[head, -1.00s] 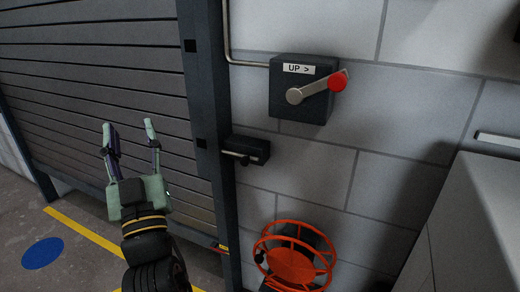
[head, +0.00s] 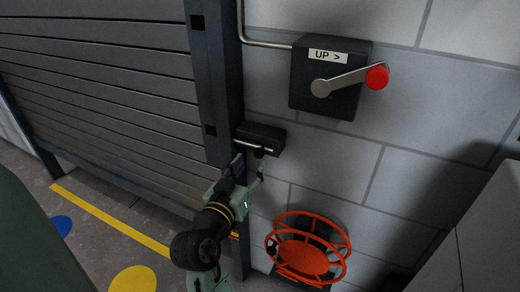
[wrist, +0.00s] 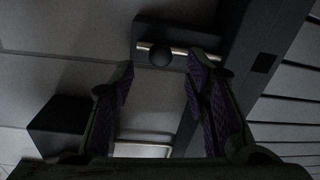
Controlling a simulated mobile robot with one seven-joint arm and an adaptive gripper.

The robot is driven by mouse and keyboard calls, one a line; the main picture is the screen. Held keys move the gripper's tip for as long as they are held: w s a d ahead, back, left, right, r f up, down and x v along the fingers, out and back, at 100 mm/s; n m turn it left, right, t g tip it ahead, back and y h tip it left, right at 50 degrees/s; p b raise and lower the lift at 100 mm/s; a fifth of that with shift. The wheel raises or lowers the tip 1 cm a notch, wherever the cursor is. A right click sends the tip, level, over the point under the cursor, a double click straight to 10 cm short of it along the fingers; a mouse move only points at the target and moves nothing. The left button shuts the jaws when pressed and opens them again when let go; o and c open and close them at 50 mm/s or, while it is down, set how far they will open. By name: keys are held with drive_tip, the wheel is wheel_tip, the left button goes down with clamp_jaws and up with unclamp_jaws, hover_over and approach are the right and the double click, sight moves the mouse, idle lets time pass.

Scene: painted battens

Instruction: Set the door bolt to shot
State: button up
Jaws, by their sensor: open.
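The door bolt has a dark housing (head: 262,136) on the wall beside the door post. Its silver rod (head: 246,144) lies across the front of the housing, with a round black knob (head: 259,153). I cannot tell whether the rod's end enters the post. My gripper (head: 250,166) is open just below the bolt, its fingers pointing up at it. In the wrist view the black knob (wrist: 161,56) shows just beyond and between the open fingertips (wrist: 160,74), clear of both. The rod (wrist: 143,46) runs crosswise there. Nothing is held.
The slatted shutter (head: 110,100) and dark post (head: 215,90) stand left of the bolt. Above right is the "UP >" box (head: 330,95) with a red-knobbed crank (head: 376,76). An orange wheel (head: 305,255) is below right. A pale cabinet (head: 470,240) stands at right.

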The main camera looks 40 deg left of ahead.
sight(258, 155)
drive_tip(key=p+x, duration=0.1)
drive_tip(key=x, duration=0.5)
drive_tip(key=shift+w+a, duration=0.1)
drive_tip(key=shift+w, duration=0.1)
drive_tip(key=shift+c, duration=0.2)
clamp_jaws()
idle(0.4)
